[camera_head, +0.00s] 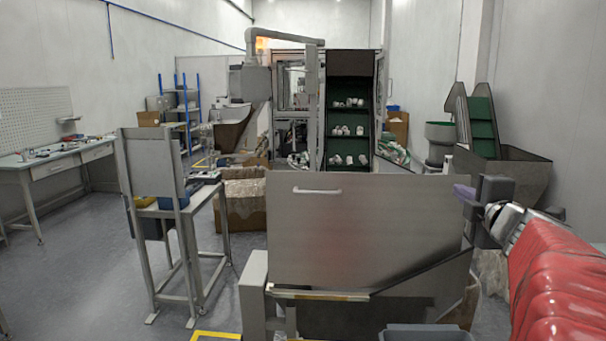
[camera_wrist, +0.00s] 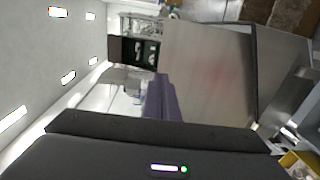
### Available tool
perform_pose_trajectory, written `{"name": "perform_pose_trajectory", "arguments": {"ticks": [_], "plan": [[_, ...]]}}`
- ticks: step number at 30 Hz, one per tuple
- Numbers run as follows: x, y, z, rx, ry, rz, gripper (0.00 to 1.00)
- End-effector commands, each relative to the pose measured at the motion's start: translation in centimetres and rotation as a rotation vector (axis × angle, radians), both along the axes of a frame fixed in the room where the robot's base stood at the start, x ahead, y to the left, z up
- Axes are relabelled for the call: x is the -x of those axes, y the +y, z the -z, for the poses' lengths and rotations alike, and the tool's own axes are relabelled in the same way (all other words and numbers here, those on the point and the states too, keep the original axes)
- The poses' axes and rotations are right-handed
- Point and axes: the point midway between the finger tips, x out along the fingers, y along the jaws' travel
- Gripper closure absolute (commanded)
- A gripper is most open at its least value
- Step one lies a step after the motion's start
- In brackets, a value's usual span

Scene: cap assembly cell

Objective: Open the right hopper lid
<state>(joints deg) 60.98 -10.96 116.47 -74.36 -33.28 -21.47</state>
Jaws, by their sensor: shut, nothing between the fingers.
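The hopper lid (camera_head: 370,225) is a large grey metal panel with a pale bar handle (camera_head: 317,190) near its upper left. It stands roughly upright above the dark hopper body (camera_head: 420,295), front centre in the head view. The lid also shows in the wrist view (camera_wrist: 208,70), tilted by the camera's angle. My gripper (camera_head: 463,191) is at the lid's upper right edge, its purple fingers shut and empty. The fingers also show in the wrist view (camera_wrist: 160,95), beside the lid's face. I cannot tell whether they touch the lid. The handle is not gripped.
A metal stand (camera_head: 155,215) with a blue bin (camera_head: 174,201) is on the left. A cardboard box (camera_head: 243,200) sits behind the lid's left side. A machine with green shelves (camera_head: 349,125) stands behind. A workbench (camera_head: 55,155) is at far left. Open floor lies between bench and stand.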

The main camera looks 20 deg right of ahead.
Motion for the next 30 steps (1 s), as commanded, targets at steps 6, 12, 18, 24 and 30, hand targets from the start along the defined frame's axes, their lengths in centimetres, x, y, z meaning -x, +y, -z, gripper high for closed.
{"name": "perform_pose_trajectory", "arguments": {"ticks": [6, 12, 18, 24, 30], "plan": [[-1.1, -0.5, 0.0, 0.000, -0.001, -0.002, 1.00], [-3.0, -1.5, 0.3, -0.002, 0.000, -0.003, 1.00], [-5.2, -2.7, 0.5, -0.002, 0.000, -0.003, 1.00], [-7.3, -3.8, 0.7, -0.002, 0.000, -0.003, 1.00], [-9.3, -4.9, 0.9, -0.001, -0.001, -0.004, 1.00]]}}
